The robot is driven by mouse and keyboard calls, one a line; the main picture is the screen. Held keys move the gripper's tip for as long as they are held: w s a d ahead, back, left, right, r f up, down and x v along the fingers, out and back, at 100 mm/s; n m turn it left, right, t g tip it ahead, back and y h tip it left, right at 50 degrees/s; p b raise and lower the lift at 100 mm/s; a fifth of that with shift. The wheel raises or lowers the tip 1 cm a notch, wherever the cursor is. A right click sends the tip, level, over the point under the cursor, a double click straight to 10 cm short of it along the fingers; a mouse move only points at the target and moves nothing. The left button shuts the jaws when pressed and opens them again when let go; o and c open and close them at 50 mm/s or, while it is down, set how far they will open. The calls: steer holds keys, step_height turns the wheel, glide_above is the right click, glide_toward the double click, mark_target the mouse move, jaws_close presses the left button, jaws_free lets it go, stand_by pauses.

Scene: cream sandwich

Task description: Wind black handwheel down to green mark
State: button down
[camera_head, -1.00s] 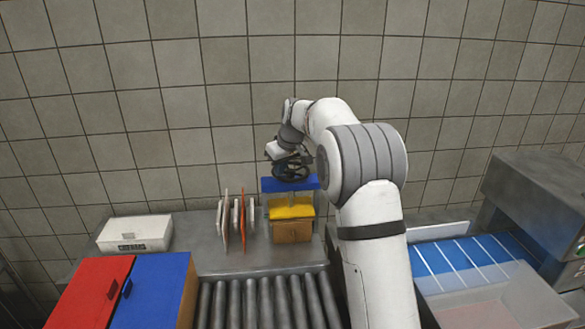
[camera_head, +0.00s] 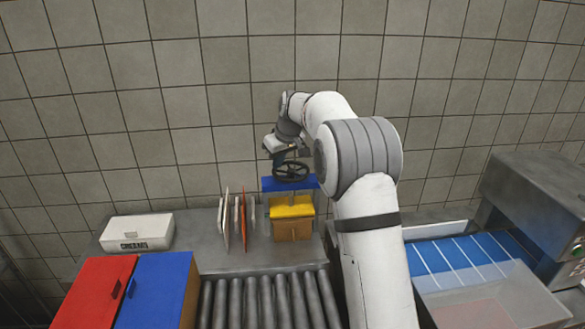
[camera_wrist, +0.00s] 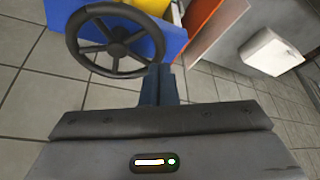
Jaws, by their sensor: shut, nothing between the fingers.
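The black handwheel (camera_head: 291,171) sits on top of the blue crossbar (camera_head: 268,184) of a small press. It shows whole in the wrist view (camera_wrist: 116,40), with several spokes and a round hub. Below the crossbar is a yellow block (camera_head: 292,207) above a brown box-like part (camera_head: 292,230). My gripper (camera_head: 278,157) is at the wheel's left side in the head view. In the wrist view my gripper's fingers (camera_wrist: 159,84) are shut and empty, close to the wheel's rim; I cannot tell whether they touch it. I cannot make out a green mark.
Upright white and orange boards (camera_head: 242,220) stand just left of the press. A white box (camera_head: 137,232) lies further left on the grey counter. Red (camera_head: 95,290) and blue (camera_head: 150,290) lids, a roller conveyor (camera_head: 265,300) and a clear bin (camera_head: 495,300) are in front.

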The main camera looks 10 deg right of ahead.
mark_target(301, 175)
steer(key=d, duration=0.9)
steer(key=shift+w, duration=0.3)
stand_by(0.5)
steer(key=shift+f+b, duration=0.8)
steer(key=shift+f, duration=0.4)
steer(key=shift+s+f, duration=0.1)
steer(key=shift+s, duration=0.05)
steer(key=shift+s+a+f+b, duration=0.1)
steer(key=shift+s+a+b, duration=0.6)
steer(key=shift+s+b, duration=0.1)
steer(key=shift+s+a, duration=0.1)
